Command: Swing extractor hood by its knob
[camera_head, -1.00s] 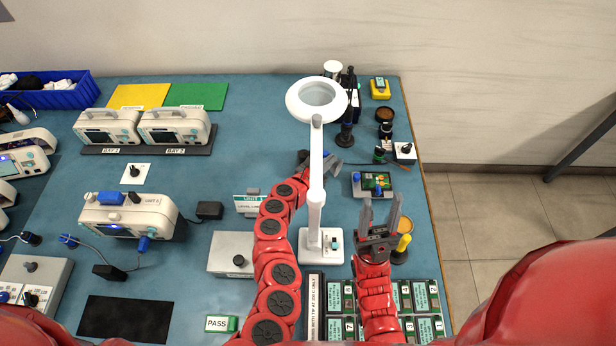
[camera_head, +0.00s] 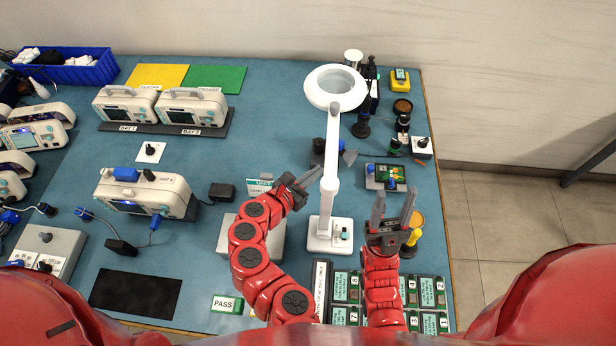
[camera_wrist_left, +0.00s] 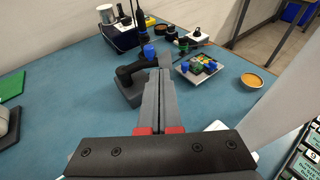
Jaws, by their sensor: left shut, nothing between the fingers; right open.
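The extractor hood (camera_head: 349,157), a small dark unit with a grey flared end, stands partly behind the white magnifier lamp in the head view. In the left wrist view its black base (camera_wrist_left: 133,92) and blue knob (camera_wrist_left: 149,51) show just beyond my fingers, which cover part of it. My left gripper (camera_head: 318,175) is shut and empty, pointing toward the hood from its near side; it also shows in the left wrist view (camera_wrist_left: 160,72). Contact cannot be told. My right gripper (camera_head: 394,205) is open and empty, right of the lamp base.
The white magnifier lamp (camera_head: 331,195) stands between my two grippers. Labelled cards (camera_head: 428,291) lie at the front right. Blue table surface (camera_head: 265,130) is free left of the hood.

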